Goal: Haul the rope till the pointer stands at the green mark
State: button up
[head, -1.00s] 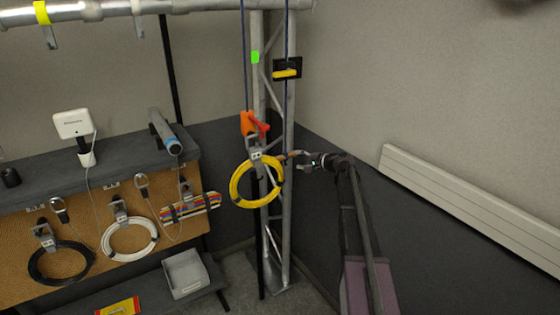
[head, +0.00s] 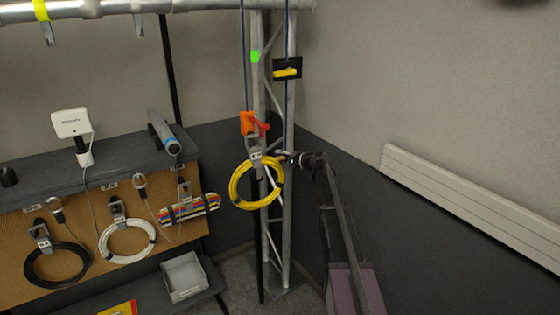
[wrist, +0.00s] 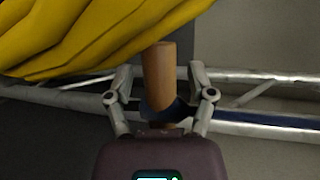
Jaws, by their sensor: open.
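Dark blue rope runs down the truss in two lines, a left one (head: 243,60) and a right one (head: 287,35). A green mark (head: 255,57) is on the truss's left upright. A yellow bar on a black plate (head: 286,72) sits at the right line, slightly below the mark; I cannot tell for certain whether it is the pointer. An orange piece with a red lever (head: 248,123) is at the left line. My gripper (head: 288,157) is open at the truss. In the wrist view, a wooden handle (wrist: 159,75) stands between its open fingers (wrist: 163,98), with blue rope behind.
A yellow cable coil (head: 237,190) hangs close to my gripper and fills the upper left of the wrist view (wrist: 60,40). A bench with a pegboard (head: 80,235) holding more coils is at left. A wall rail (head: 470,210) runs along the right.

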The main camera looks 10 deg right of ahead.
grip_shut()
jog(key=shift+f, duration=0.1)
notch_tip(320, 180, down, 20)
jog(key=b, duration=2)
jog(key=shift+s, duration=0.1)
grip_release()
jog(key=shift+a, duration=0.1)
jog(key=shift+r, duration=0.2)
